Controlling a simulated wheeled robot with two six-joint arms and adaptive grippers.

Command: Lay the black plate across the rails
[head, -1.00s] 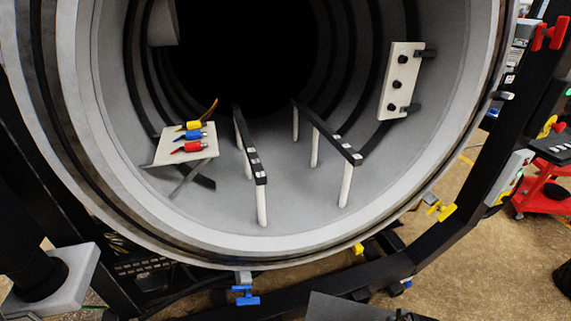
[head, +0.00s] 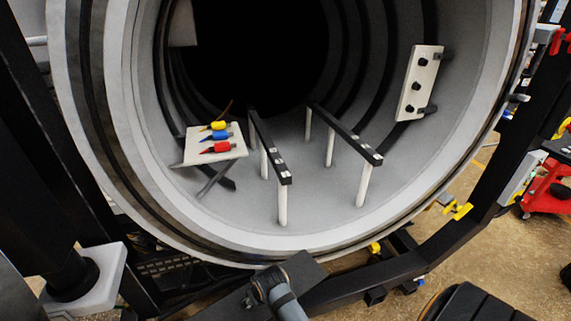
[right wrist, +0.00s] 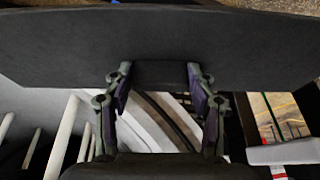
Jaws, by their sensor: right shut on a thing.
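The black plate (right wrist: 160,40) spans the upper part of the right wrist view. My right gripper (right wrist: 160,88) is shut on its near edge, one finger on each side of a short raised part. In the head view part of the plate (head: 304,268) shows dark at the bottom centre, in front of the furnace mouth and partly behind a grey arm link of mine. The left rail (head: 270,147) and the right rail (head: 345,133) are black bars on white posts inside the chamber, with nothing lying across them. My left gripper is not in view.
A small white stand (head: 210,146) with red, blue and yellow connectors is left of the rails. A white panel with black knobs (head: 418,82) is on the right chamber wall. The round furnace rim (head: 400,220) curves below the rails. The space between the rails is clear.

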